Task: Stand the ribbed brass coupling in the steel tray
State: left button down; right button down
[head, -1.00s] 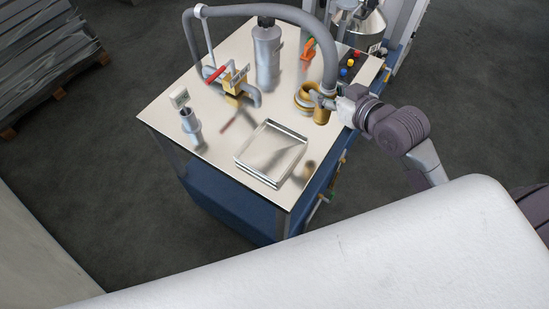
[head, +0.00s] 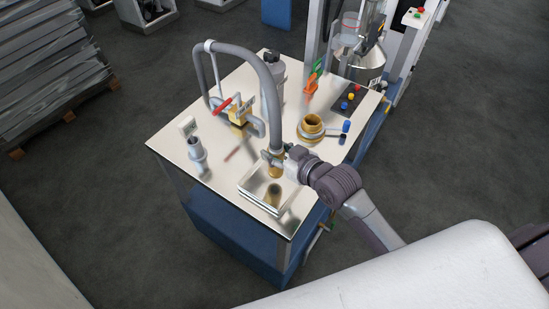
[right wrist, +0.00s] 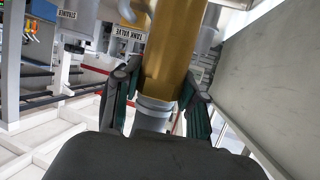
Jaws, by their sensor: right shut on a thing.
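The ribbed brass coupling (head: 276,171) is on the end of a thick grey hose (head: 272,110) and points down over the back part of the steel tray (head: 252,195). My right gripper (head: 285,158) is shut on it from the right. I cannot tell whether its lower end touches the tray floor. In the right wrist view the brass body (right wrist: 170,60) lies between the two dark fingers, with a grey collar (right wrist: 155,110) near the palm. My left gripper is not in view.
A brass ring fitting (head: 311,128) with a blue-tipped lever stands behind and right of the tray. A red-handled valve (head: 235,114), a grey nozzle (head: 196,149) and a steel bottle (head: 271,88) stand on the table (head: 180,140). Coloured buttons sit at the back right.

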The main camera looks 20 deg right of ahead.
jog(key=shift+w+a, duration=0.2)
jog(key=shift+f, duration=0.4)
notch_tip(320, 180, down, 3)
jog(key=shift+f+p, duration=0.1)
jog(key=shift+p, duration=0.3)
jog(key=shift+f, duration=0.15)
jog(key=c, duration=1.1)
grip_release()
jog(key=shift+f, duration=0.2)
jog(key=o, duration=0.4)
jog(key=shift+o, duration=0.2)
jog(key=shift+r, duration=0.1)
